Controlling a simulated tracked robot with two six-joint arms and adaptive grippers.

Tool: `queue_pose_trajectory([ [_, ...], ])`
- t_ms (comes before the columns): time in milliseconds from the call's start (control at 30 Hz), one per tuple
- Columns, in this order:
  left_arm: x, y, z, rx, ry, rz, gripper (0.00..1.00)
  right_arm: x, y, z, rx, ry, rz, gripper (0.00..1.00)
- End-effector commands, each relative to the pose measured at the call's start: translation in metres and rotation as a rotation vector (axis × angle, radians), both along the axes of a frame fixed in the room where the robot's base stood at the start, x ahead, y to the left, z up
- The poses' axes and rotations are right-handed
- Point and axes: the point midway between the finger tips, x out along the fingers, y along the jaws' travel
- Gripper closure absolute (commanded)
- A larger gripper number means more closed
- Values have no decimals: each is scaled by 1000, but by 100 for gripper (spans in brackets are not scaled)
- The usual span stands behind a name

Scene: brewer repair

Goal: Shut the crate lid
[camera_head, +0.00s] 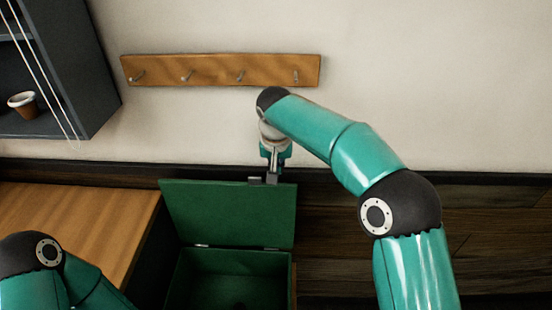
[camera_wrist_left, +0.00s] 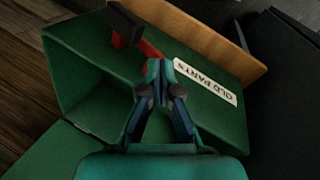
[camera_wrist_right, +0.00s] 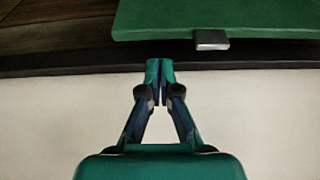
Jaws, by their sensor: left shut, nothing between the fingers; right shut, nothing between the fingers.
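The green crate (camera_head: 225,282) stands open at the bottom of the head view. Its green lid (camera_head: 230,215) stands raised at the hinge side, with a small metal catch (camera_head: 254,181) on its top edge. My right gripper (camera_head: 272,178) is shut and empty at that edge, beside the catch. In the right wrist view my right gripper (camera_wrist_right: 160,66) points toward the lid (camera_wrist_right: 250,18) and its catch (camera_wrist_right: 212,40); contact cannot be told. My left gripper (camera_wrist_left: 160,70) is shut and empty over the crate (camera_wrist_left: 85,65), which bears an "OLD PARTS" label (camera_wrist_left: 206,80).
A tool with a black head (camera_wrist_left: 123,24) and red handle shows at the crate in the left wrist view. A wooden worktop (camera_head: 75,215) is left of the crate. A hook rail (camera_head: 215,70) and dark shelf (camera_head: 95,70) with a pot (camera_head: 24,103) are on the wall.

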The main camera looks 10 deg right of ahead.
Motion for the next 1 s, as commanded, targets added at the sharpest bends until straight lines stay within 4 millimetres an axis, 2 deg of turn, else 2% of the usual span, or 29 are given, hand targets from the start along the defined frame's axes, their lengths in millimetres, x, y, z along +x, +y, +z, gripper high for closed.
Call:
queue_pose_trajectory([
  [133,0,0,6,0,0,0,100,7,-3,-25,-2,3,-3,100],
  [333,0,0,10,0,0,0,100,14,-4,-45,-1,1,-3,100],
  [800,0,0,10,0,0,0,100,15,-5,-51,0,-1,-3,100],
  [1000,0,0,-2,0,-1,0,100,13,-2,-53,-3,-18,0,100],
])
